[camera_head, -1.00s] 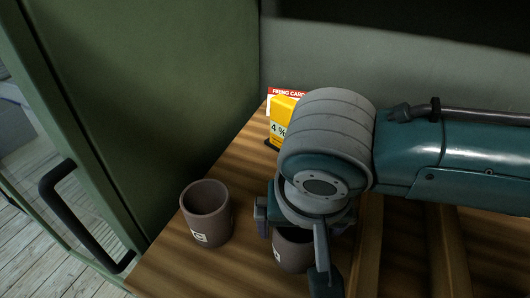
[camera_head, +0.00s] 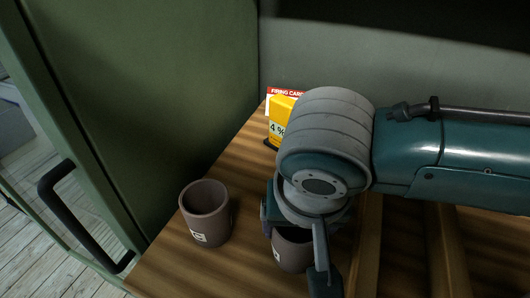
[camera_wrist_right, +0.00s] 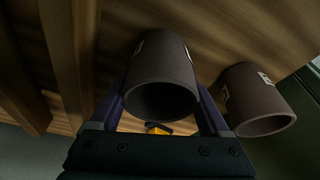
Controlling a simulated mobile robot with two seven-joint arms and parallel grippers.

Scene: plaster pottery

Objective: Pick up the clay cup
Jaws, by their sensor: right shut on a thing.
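A brown clay cup (camera_head: 292,251) stands on the wooden table under my right gripper (camera_head: 294,240), partly hidden by it in the head view. My right gripper's fingers are shut on this cup, one on each side. In the right wrist view the same cup (camera_wrist_right: 161,75) sits between the two fingers (camera_wrist_right: 165,95), its open rim toward the camera. A second, similar brown cup (camera_head: 205,212) with a small pale label stands upright to the left, apart from the gripper. It also shows at the right of the wrist view (camera_wrist_right: 256,100). My left gripper is not in view.
A yellow block (camera_head: 281,118) marked 4 % stands behind, with a red and white firing card (camera_head: 287,92) at its back. Wooden slats (camera_head: 366,245) lie right of the held cup. A green cabinet wall (camera_head: 150,100) bounds the table on the left.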

